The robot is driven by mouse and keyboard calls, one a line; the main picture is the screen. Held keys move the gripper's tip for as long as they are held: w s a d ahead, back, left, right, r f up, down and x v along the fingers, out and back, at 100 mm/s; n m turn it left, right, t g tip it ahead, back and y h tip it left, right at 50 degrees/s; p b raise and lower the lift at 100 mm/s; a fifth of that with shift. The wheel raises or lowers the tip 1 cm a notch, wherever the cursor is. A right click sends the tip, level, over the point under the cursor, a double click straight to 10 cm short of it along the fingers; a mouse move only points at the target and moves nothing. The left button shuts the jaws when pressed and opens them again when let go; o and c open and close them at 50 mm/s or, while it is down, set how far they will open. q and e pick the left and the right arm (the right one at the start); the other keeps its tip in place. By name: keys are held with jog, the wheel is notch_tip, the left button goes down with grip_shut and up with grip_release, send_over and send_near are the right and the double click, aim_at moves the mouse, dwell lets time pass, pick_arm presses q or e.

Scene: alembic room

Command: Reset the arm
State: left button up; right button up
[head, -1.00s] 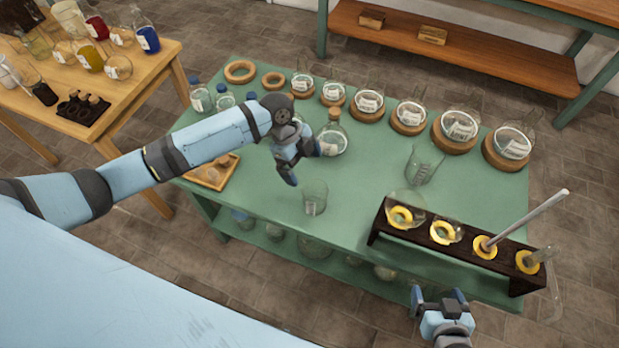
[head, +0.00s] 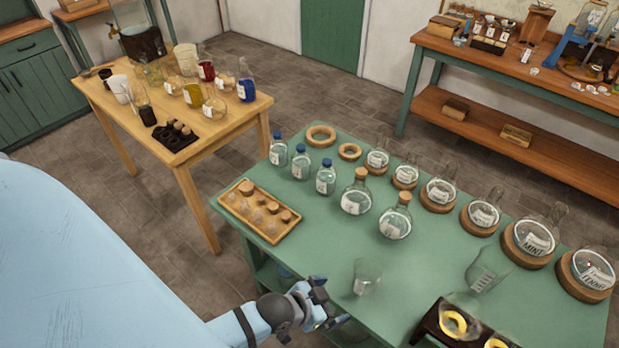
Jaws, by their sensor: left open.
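My left gripper (head: 328,306) is open and empty, low at the near edge of the green table (head: 330,222). Its blue fingers point right, and its forearm comes up from the bottom edge of the head view. A clear glass beaker (head: 367,276) stands on the table just right of the gripper, apart from it. My right gripper is out of view.
Two corked round flasks (head: 356,192) (head: 396,217), blue-capped bottles (head: 278,150) and a wooden tray of corks (head: 260,211) stand on the green table. Labelled flasks (head: 485,212) sit on cork rings. A dark rack (head: 432,326) is at bottom right. A wooden table (head: 225,122) stands left.

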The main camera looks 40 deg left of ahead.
pick_arm(q)
jog(key=s+a, duration=0.1)
jog(key=s+n+t+y, duration=0.1)
jog(key=s+a+n, duration=0.1)
jog(key=s, duration=0.1)
jog(key=shift+a, duration=0.35)
dwell(0.9)
